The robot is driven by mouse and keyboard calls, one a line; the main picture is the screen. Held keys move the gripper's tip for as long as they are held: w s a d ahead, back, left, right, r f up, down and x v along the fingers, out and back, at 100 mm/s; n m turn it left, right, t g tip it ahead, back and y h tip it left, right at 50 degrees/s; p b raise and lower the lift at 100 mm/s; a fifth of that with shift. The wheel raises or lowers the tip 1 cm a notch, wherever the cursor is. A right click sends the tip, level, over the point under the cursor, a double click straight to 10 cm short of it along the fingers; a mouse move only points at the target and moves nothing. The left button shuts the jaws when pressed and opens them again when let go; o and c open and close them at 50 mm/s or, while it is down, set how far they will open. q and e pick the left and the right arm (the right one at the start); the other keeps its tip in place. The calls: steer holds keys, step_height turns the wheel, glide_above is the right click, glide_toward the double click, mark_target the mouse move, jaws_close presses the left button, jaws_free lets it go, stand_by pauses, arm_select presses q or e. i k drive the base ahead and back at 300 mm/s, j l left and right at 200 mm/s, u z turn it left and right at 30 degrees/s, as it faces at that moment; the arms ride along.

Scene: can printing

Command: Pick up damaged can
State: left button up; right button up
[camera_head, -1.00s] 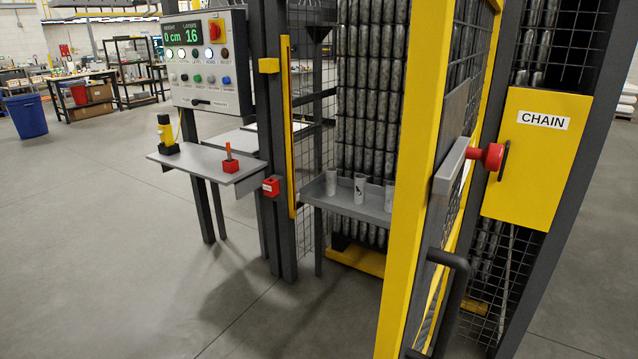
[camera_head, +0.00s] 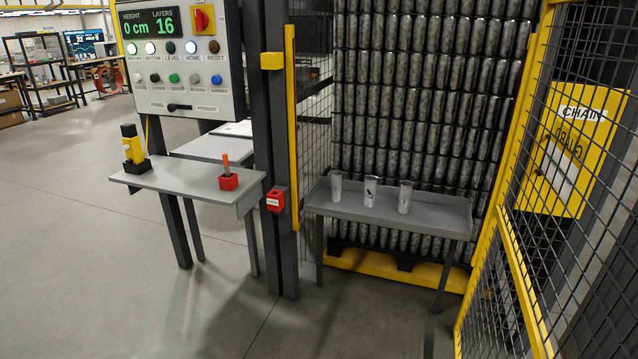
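Three silver cans stand upright and apart on a grey shelf (camera_head: 440,222) in front of the can stack. The left can (camera_head: 336,186) and the right can (camera_head: 404,197) look plain. The middle can (camera_head: 371,191) has dark marks on its side; I cannot tell for sure whether this is damage. Neither of my grippers is in view.
A control panel (camera_head: 180,100) stands left, above a small grey table (camera_head: 195,181) with a yellow-black device (camera_head: 133,148) and a red holder (camera_head: 228,181). A dark post (camera_head: 283,250) stands left of the shelf. A yellow-framed mesh gate (camera_head: 500,290) is at right. Floor in front is clear.

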mark_target(336, 175)
steer(key=i+j, duration=0.2)
steer(key=i, duration=0.2)
steer(key=i+j, duration=0.2)
steer(key=i, duration=0.15)
steer(key=i+j, duration=0.2)
steer(key=i, duration=0.2)
steer(key=u, duration=0.05)
